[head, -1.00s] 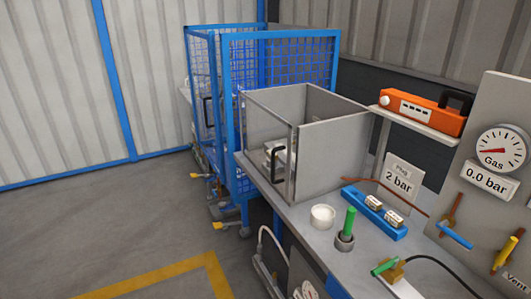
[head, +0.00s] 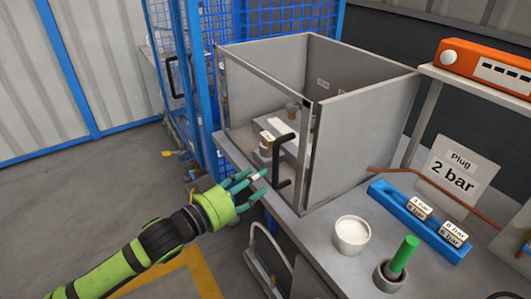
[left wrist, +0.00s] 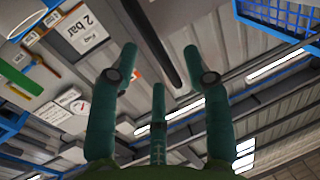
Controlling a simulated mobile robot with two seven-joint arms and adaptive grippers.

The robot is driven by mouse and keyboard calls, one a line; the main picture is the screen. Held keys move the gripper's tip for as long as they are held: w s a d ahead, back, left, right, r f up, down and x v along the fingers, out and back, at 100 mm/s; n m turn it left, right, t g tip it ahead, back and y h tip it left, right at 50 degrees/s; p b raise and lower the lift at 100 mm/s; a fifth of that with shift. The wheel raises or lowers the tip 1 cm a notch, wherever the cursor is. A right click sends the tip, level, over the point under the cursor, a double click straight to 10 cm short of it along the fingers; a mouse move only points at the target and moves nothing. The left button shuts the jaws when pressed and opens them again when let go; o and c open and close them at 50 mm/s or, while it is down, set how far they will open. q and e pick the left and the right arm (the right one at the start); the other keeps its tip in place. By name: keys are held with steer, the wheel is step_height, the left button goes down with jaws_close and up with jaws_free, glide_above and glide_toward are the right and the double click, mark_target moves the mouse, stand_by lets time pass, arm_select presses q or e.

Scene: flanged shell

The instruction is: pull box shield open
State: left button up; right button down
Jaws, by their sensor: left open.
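The box (head: 365,130) is grey, open at the top, and stands on the bench. Its shield (head: 240,105) is a clear front panel in a grey frame, standing closed against the box as far as I can tell. A black upright handle (head: 281,160) sits near the shield's right edge. My left gripper (head: 257,182) is open and empty, just left of the handle's lower part; I cannot tell whether they touch. In the left wrist view, the spread fingers (left wrist: 160,75) show with a dark bar, likely the handle (left wrist: 155,42), beyond and between them. My right gripper is not in view.
A white cup (head: 351,234), a green plug in a grey holder (head: 392,272) and a blue rack (head: 420,222) stand on the bench right of the box. A blue mesh cage (head: 200,80) stands behind. An orange device (head: 487,70) sits on a shelf. Floor at left is clear.

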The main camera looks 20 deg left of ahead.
mark_target(276, 167)
arm_select(q)
steer(key=shift+s+d+r, duration=0.1)
steer(key=shift+d+r, duration=0.2)
steer(key=shift+r, duration=0.25)
steer(key=shift+d+r, duration=0.2)
steer(key=shift+p+x, duration=0.45)
steer(key=shift+x, duration=0.55)
steer(key=x, duration=0.3)
steer(key=shift+d+p, duration=0.15)
steer(key=shift+p, duration=0.25)
steer(key=shift+w+d, duration=0.15)
steer(key=shift+w, duration=0.3)
steer(key=shift+w+d, duration=0.1)
steer(key=shift+w, duration=0.05)
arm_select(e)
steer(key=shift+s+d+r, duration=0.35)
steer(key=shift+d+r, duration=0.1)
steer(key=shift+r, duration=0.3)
arm_select(q)
jaws_close()
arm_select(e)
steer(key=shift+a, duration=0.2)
